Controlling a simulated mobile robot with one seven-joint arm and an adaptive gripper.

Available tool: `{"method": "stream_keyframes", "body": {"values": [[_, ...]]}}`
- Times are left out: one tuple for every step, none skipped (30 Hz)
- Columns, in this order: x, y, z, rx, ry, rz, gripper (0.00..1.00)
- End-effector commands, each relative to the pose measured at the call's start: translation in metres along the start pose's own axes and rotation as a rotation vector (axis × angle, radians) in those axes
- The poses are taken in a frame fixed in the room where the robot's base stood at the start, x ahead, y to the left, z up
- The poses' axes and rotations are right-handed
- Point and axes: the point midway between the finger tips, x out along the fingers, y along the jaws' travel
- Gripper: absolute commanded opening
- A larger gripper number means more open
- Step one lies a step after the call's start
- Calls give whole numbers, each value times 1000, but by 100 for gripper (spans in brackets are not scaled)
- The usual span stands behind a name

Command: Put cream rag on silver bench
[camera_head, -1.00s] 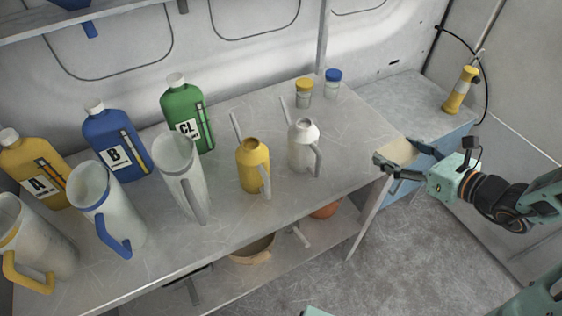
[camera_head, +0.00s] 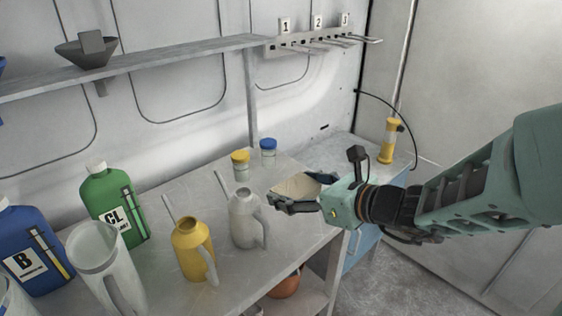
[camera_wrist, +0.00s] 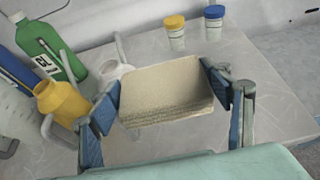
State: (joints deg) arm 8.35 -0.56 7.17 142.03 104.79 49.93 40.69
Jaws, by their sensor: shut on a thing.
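The cream rag (camera_head: 298,186) is a flat folded pad held in my gripper (camera_head: 300,194). In the wrist view the rag (camera_wrist: 165,88) sits between the two blue-padded fingers of my gripper (camera_wrist: 165,105), which are shut on it. The silver bench (camera_head: 170,262) is the long grey scratched table, also seen in the wrist view (camera_wrist: 262,72). My gripper and the rag are over the bench's right end, right of the white oil can. I cannot tell whether the rag touches the bench top.
A white can (camera_head: 245,218), a yellow can (camera_head: 192,250), a green CL bottle (camera_head: 112,205) and a blue B bottle (camera_head: 30,250) stand on the bench. Two small jars, yellow-lidded (camera_head: 240,163) and blue-lidded (camera_head: 268,151), stand behind. A yellow lamp (camera_head: 389,142) stands at the right.

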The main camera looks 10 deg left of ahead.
Motion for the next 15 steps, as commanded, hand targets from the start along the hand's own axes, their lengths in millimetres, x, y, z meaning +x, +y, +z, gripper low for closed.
{"method": "stream_keyframes", "body": {"values": [[3, -4, -2, 3, 1, 0, 51], [6, -8, -3, 4, 1, 0, 51], [9, -13, -4, 5, 1, 0, 51], [12, -17, -6, 5, 1, 0, 51], [16, -22, -7, 5, 1, 0, 51], [20, -28, -8, 4, 1, 0, 51], [23, -32, -9, 5, 1, 0, 51], [26, -36, -11, 5, 1, 0, 51], [31, -42, -12, 4, 1, 0, 51], [34, -47, -13, 4, 1, 0, 51], [37, -52, -14, 3, 1, 0, 51], [42, -58, -16, 3, 1, 0, 51], [45, -62, -17, 3, 1, 0, 51], [48, -67, -18, 3, 1, 0, 51], [53, -73, -20, 3, 1, 0, 51]]}}
